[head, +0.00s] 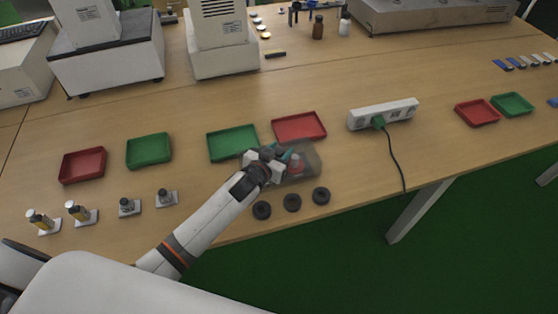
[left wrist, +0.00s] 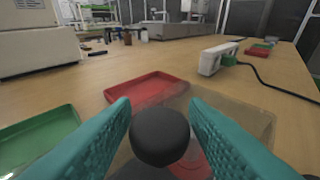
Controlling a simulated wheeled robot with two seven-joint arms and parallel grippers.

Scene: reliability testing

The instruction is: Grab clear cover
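The clear cover (head: 312,158) is a see-through, smoky box near the front edge of the table, in front of the right red tray. A red object (head: 297,165) shows through it. In the left wrist view the cover (left wrist: 245,112) is a faint pane with a round black knob (left wrist: 160,136) in front of it. My left gripper (head: 281,156) is at the cover's left part and hides some of it. In the left wrist view its teal fingers (left wrist: 160,112) stand apart, one on each side of the knob; firm contact does not show. My right gripper is out of view.
A green tray (head: 233,142) and a red tray (head: 299,127) lie just behind the cover. A white power strip (head: 383,113) with a green plug and cable is to the right.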

